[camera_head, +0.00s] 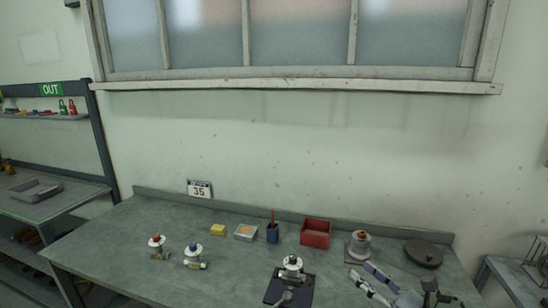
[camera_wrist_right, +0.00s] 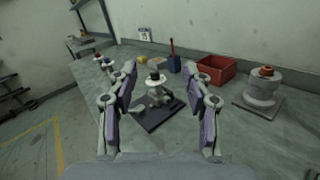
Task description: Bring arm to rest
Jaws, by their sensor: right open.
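My right gripper (camera_head: 362,275) is at the front right of the workbench in the head view, its two purple-padded fingers spread apart with nothing between them. In the right wrist view the open fingers (camera_wrist_right: 160,82) frame a valve (camera_wrist_right: 157,93) beyond them, which they do not visibly touch. My left gripper is in neither view.
The grey workbench (camera_head: 120,236) also carries a red-topped valve (camera_head: 157,243), a blue-topped valve (camera_head: 193,254), a yellow box (camera_head: 218,230), a blue holder (camera_head: 272,234), a red bin (camera_head: 315,234), a round flanged part (camera_head: 360,246) and a dark disc (camera_head: 424,253). Bare bench lies left of the plate.

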